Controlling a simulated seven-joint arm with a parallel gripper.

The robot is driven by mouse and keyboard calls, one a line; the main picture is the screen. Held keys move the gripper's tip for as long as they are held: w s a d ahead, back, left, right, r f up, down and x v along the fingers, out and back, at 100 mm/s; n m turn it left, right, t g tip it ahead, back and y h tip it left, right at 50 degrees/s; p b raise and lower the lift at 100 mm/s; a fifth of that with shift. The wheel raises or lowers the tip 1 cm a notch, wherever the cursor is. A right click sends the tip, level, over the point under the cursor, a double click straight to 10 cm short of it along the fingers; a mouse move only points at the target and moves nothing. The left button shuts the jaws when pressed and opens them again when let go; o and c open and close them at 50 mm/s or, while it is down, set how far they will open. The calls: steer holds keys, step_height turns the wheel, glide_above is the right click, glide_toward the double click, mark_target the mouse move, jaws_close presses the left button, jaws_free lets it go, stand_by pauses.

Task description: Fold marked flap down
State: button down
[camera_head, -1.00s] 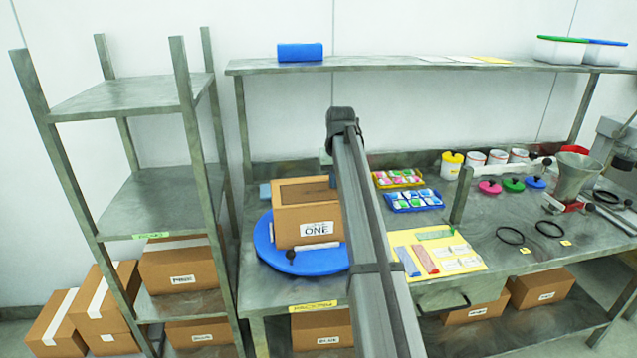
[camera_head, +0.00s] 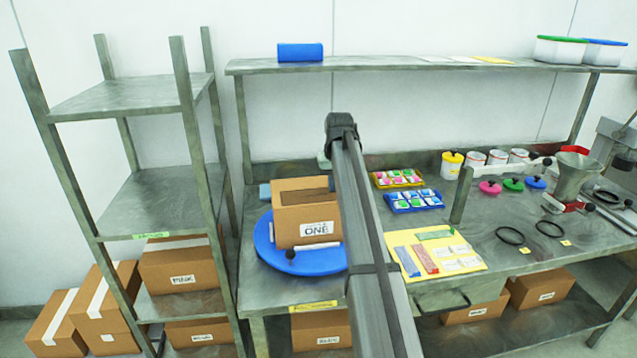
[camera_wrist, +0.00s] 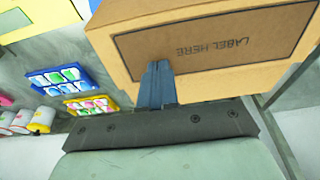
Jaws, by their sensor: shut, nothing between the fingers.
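The cardboard box labelled ONE (camera_head: 292,228) sits on the blue turntable (camera_head: 265,250). In the wrist view, the marked flap (camera_wrist: 220,50) carries an outlined rectangle reading LABEL HERE. My gripper (camera_wrist: 158,68) is shut and empty, its fingertips overlapping the lower left of that rectangle. I cannot tell whether they touch it. In the head view the fingers are hidden.
A blue tray (camera_head: 398,208) and a yellow tray (camera_head: 376,182) of small packs lie right of the box. A yellow mat (camera_head: 468,266) with cards lies in front of them. A shelf rack (camera_head: 150,205) stands left, and a raised shelf (camera_head: 400,66) runs behind.

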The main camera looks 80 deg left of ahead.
steer(key=shift+f, duration=0.25)
steer(key=shift+r, duration=0.15)
steer(key=a+v, duration=0.1)
steer(key=v, duration=0.6)
steer(key=shift+a+r, duration=0.35)
steer(key=shift+r, duration=0.1)
steer(key=shift+w+f, duration=0.1)
stand_by(0.3)
